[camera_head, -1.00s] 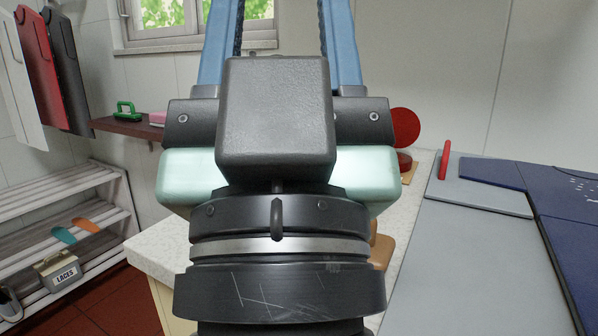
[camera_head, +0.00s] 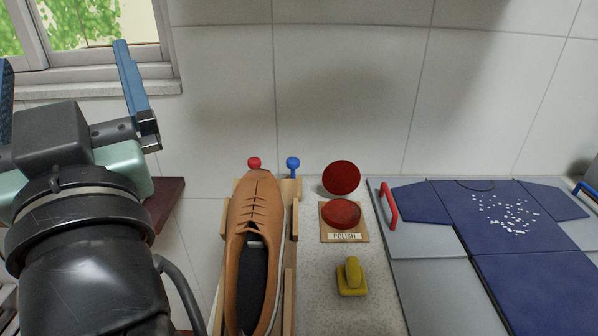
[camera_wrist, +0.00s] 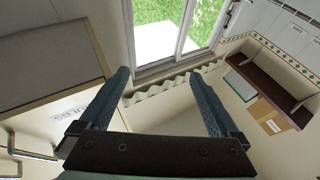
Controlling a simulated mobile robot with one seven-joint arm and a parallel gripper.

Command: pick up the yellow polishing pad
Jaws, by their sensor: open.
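The yellow polishing pad (camera_head: 352,277) sits on the speckled counter, to the right of a brown shoe (camera_head: 254,250) and below the polish tin in the head view. It has a knob-like grip on top. My gripper (camera_head: 66,78) is raised at the upper left of the head view, well away from the pad. In the wrist view my gripper (camera_wrist: 165,100) shows two blue fingers wide apart with nothing between them. The pad does not show in the wrist view.
An open red polish tin (camera_head: 341,213) stands on a card marked POLISH. The shoe lies in a wooden holder with red and blue knobs (camera_head: 293,166). A grey board with a blue shirt (camera_head: 500,216) lies to the right. Bare counter (camera_head: 322,258) surrounds the pad.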

